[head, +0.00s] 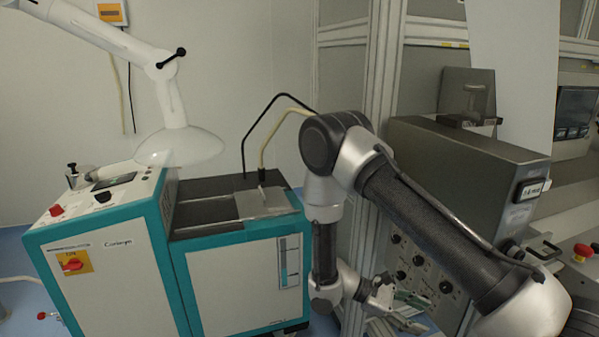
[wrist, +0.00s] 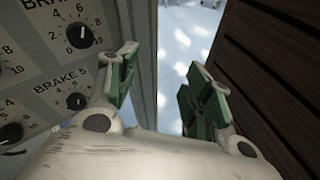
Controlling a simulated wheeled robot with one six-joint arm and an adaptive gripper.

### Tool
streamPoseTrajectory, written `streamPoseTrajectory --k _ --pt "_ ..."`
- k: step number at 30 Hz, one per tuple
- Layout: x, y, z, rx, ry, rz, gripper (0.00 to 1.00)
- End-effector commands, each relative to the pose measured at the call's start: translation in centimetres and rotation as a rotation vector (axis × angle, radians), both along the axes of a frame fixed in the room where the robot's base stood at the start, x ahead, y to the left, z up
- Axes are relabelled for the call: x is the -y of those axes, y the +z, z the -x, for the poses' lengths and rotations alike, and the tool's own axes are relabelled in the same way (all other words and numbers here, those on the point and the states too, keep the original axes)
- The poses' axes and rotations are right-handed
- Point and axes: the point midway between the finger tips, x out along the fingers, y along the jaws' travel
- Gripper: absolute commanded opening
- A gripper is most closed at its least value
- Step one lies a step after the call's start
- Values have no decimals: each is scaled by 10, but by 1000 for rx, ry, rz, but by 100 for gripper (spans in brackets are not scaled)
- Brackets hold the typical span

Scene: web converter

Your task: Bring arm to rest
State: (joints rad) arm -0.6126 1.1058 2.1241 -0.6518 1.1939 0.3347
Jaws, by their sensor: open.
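My gripper (head: 398,312) hangs low at the end of my dark grey and silver arm, in front of the grey machine's knob panel in the head view. In the wrist view my gripper (wrist: 160,92) is open, its green-padded fingers apart with nothing between them. Beyond the fingers there is a strip of pale floor. The arm is bent, with its elbow high near the cabinet frame and its forearm pointing down.
A brake panel with black knobs (wrist: 80,36) stands close to the left finger. A dark slatted surface (wrist: 268,75) is close on the right. A teal and white machine (head: 110,270) stands left of my arm. A red emergency button (head: 582,250) is at the far right.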

Motion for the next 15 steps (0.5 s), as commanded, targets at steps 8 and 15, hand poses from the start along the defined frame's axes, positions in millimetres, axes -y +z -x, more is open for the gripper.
streamPoseTrajectory --k 8,15 --pt "-2 109 17 157 -287 -337 51" --pt "3 190 39 372 -467 -617 51"
